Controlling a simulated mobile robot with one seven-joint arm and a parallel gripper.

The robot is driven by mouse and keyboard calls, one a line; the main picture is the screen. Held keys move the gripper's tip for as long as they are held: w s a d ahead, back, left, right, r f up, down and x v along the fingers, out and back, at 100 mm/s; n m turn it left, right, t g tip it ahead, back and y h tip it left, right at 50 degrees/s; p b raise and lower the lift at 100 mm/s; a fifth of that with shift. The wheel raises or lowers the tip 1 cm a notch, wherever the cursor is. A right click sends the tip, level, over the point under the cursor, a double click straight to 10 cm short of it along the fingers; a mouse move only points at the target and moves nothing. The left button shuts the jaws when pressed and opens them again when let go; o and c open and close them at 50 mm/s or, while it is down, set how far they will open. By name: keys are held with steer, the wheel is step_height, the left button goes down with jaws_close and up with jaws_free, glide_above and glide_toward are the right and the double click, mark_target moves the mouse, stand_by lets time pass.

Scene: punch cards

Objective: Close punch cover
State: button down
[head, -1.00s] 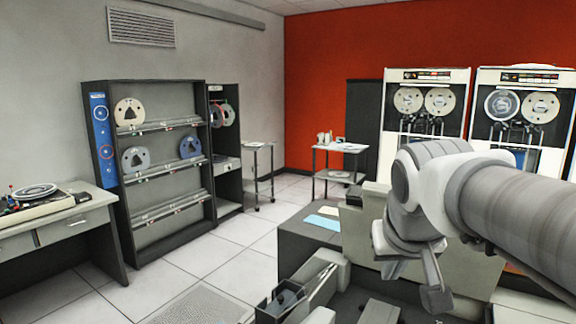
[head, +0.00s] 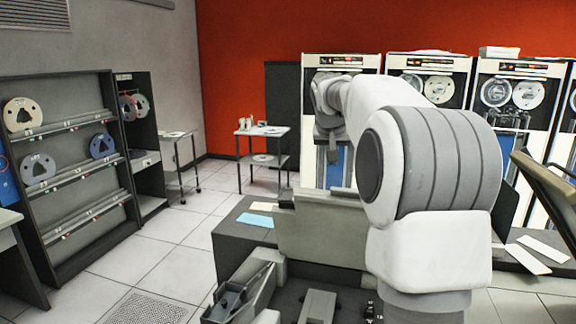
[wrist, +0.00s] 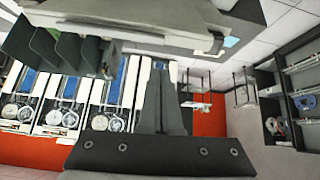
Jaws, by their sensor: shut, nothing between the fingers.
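The card punch (head: 320,222), a grey-beige machine with a dark desk top (head: 232,232), stands in front of me in the head view. My own arm hides its right part, and I cannot clearly tell which panel is its cover. In the wrist view, which is upside down, part of the machine (wrist: 180,20) fills the top. My gripper (head: 333,154) is raised above and behind the punch in the head view, partly hidden by my arm. Its fingers (wrist: 160,82) are together and empty in the wrist view, apart from the machine.
Yellow and blue cards (head: 256,220) lie on the desk. A tilted tan panel (head: 545,185) rises at the right, beside white sheets (head: 527,257). Tape drives (head: 430,78) line the red wall.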

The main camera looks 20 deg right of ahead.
steer(key=shift+m, duration=0.5)
steer(key=w+d+f+p, duration=0.1)
steer(key=w+d+f, duration=0.1)
steer(key=d, duration=0.1)
steer(key=w+d+f+p, duration=0.1)
steer(key=w+d+f, duration=0.1)
steer(key=w+f, duration=0.1)
steer(key=w+d+f+p, duration=0.2)
steer(key=w+d, duration=0.1)
steer(key=shift+d+f, duration=0.15)
steer(key=shift+d, duration=0.2)
steer(key=shift+s+a+f, duration=0.1)
steer(key=shift+s+f, duration=0.05)
steer(key=shift+f, duration=0.1)
steer(key=shift+s+a+f, duration=0.3)
steer(key=shift+s+a, duration=0.2)
steer(key=shift+s, duration=0.2)
steer(key=shift+s+a+f, duration=0.25)
steer(key=shift+s+a, duration=0.25)
steer(key=shift+s, duration=0.15)
steer(key=shift+f, duration=0.1)
